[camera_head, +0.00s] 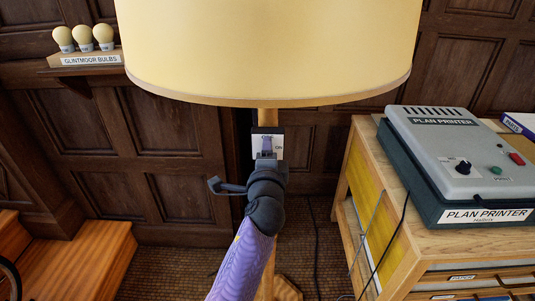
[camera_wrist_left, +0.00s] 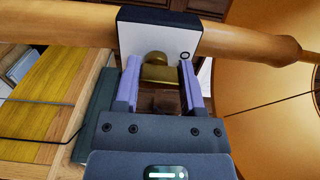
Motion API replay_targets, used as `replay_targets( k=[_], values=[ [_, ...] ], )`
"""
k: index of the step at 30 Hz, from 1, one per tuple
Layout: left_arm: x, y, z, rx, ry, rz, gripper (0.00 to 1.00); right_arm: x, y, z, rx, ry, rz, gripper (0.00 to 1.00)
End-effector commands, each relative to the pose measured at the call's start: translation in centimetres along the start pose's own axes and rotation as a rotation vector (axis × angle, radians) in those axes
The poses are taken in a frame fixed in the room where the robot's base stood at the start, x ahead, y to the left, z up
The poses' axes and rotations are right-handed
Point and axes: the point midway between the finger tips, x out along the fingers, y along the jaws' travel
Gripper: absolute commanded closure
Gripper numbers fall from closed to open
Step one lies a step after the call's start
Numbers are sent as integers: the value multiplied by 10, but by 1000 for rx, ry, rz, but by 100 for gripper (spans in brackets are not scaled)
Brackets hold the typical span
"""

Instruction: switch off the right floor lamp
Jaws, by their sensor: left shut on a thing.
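The floor lamp has a wide, bright cream shade (camera_head: 270,50) at the top middle of the head view, on a wooden pole (camera_head: 267,117). A switch box with a white face (camera_head: 279,143) and dark casing sits on the pole below the shade. In the left wrist view the switch box (camera_wrist_left: 143,42) carries a brass switch knob (camera_wrist_left: 158,73). My left gripper (camera_head: 266,153) is at the box, its purple fingers (camera_wrist_left: 159,64) shut on the brass knob from both sides. The gripper hides the knob in the head view. My right gripper is not in view.
A plan printer (camera_head: 440,150) stands on a wooden cabinet (camera_head: 385,195) close at the right. A shelf with several bulbs (camera_head: 84,38) hangs on the panelled wall at left. Orange wooden steps (camera_head: 80,262) are low at left. A dark cable (camera_head: 316,245) runs down beside the pole.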

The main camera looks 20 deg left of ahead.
Motion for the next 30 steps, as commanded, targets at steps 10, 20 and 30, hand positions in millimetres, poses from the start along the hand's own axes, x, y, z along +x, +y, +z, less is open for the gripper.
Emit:
replay_targets(
  k=[10,20,30],
  values=[
    [0,2,0,-15,0,4,100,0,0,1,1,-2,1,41],
    [0,1,0,-14,0,3,13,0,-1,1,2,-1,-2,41],
    [1,0,2,-12,0,1,13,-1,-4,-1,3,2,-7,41]
  ],
)
